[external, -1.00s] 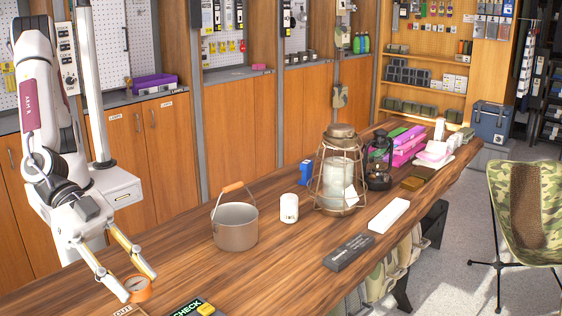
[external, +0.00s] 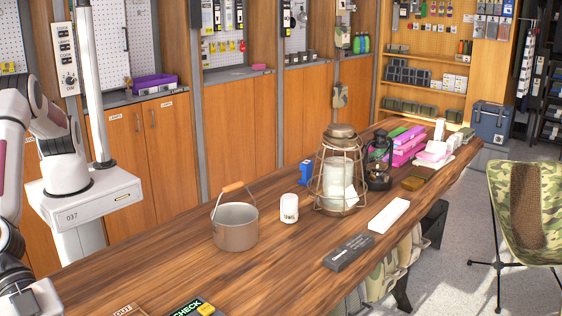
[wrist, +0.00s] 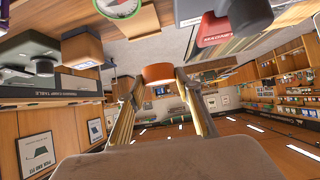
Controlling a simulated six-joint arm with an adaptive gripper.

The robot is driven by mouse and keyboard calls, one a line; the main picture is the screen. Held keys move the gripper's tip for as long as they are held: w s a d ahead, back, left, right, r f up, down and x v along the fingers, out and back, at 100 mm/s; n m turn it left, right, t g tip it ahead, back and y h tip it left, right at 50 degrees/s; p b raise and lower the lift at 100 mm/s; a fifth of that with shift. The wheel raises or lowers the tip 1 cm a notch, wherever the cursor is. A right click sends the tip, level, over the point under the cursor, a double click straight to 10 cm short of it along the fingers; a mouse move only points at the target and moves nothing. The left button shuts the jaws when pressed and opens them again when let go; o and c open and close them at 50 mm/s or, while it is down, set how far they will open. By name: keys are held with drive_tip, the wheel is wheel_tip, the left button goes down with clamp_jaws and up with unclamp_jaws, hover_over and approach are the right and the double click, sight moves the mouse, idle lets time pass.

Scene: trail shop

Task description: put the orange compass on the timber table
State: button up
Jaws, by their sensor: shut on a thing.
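The orange compass (wrist: 158,74) shows in the wrist view as a short orange ring with a paler face. My gripper (wrist: 160,85) is shut on it, with one finger on each side, and holds it clear of other things. In the external view my wrist is at the lower left edge; the fingers and the compass are out of frame there. A long timber table (external: 160,271) runs from the lower left to the back right. The spot near its front left end where the compass was is bare.
On the table stand a grey pot (external: 236,228), a white mug (external: 289,208), a big caged lantern (external: 338,190), a dark lantern (external: 378,165), a dark box (external: 349,252) and a white block (external: 389,215). A CHECK sign (external: 190,308) lies in front. A camouflage chair (external: 527,205) stands right.

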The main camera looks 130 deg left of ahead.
drive_tip(key=shift+w+d+f, duration=0.15)
drive_tip(key=shift+d+f, duration=0.05)
drive_tip(key=shift+d, duration=0.3)
drive_tip(key=shift+w+d+f, duration=0.1)
drive_tip(key=shift+d+f, duration=0.05)
drive_tip(key=shift+d, duration=0.3)
drive_tip(key=shift+f, duration=0.15)
drive_tip(key=shift+f, duration=3.2)
drive_tip(key=shift+f, duration=0.35)
drive_tip(key=o, duration=1.3)
drive_tip(key=shift+c, duration=0.2)
drive_tip(key=shift+s+r, duration=0.15)
drive_tip(key=shift+s, duration=0.05)
drive_tip(key=shift+v, duration=5.85)
